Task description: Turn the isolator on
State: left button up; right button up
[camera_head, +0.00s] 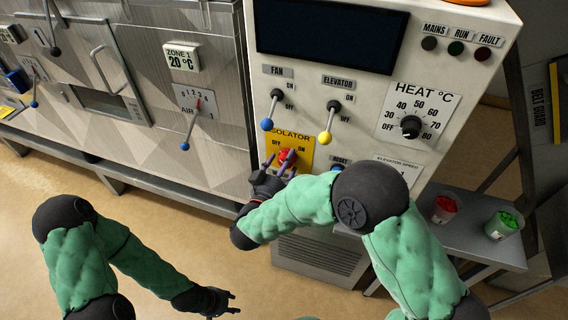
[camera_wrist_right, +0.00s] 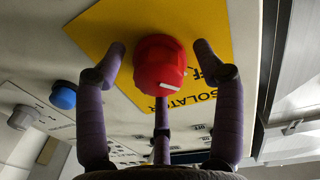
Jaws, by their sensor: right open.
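The isolator is a red rotary knob (camera_wrist_right: 160,66) on a yellow plate (camera_wrist_right: 105,30) with OFF and ON labels. In the right wrist view its white mark lies on the side of the partly hidden OFF label. In the head view the knob (camera_head: 288,156) is partly covered by my right gripper (camera_head: 283,168). In the right wrist view the right gripper (camera_wrist_right: 161,62) is open, its purple fingers spread around the knob, with gaps at the sides. My left gripper (camera_head: 236,303) is low in the head view, open and empty, away from the panel.
Fan lever (camera_head: 272,109) and elevator lever (camera_head: 329,122) stick out just above the isolator. The heat dial (camera_head: 411,126) is to the right. A side shelf (camera_head: 461,239) holds a red-filled cup (camera_head: 444,208) and a green-filled cup (camera_head: 502,224). Open floor lies at left.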

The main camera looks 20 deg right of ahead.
jog(key=c, duration=1.2)
jog(key=shift+o, duration=0.2)
jog(key=shift+m, duration=0.3)
jog(key=m+b, duration=0.1)
jog(key=m, duration=0.2)
jog(key=shift+m, duration=0.3)
jog(key=m+b, duration=0.2)
jog(key=m, duration=0.2)
jog(key=m+b, duration=0.3)
jog(key=m, duration=0.1)
jog(key=shift+m+y+b, duration=0.4)
jog(key=shift+s+d+r+m+b, duration=0.1)
jog(key=shift+m+b, duration=1.95)
jog(key=shift+m, duration=0.15)
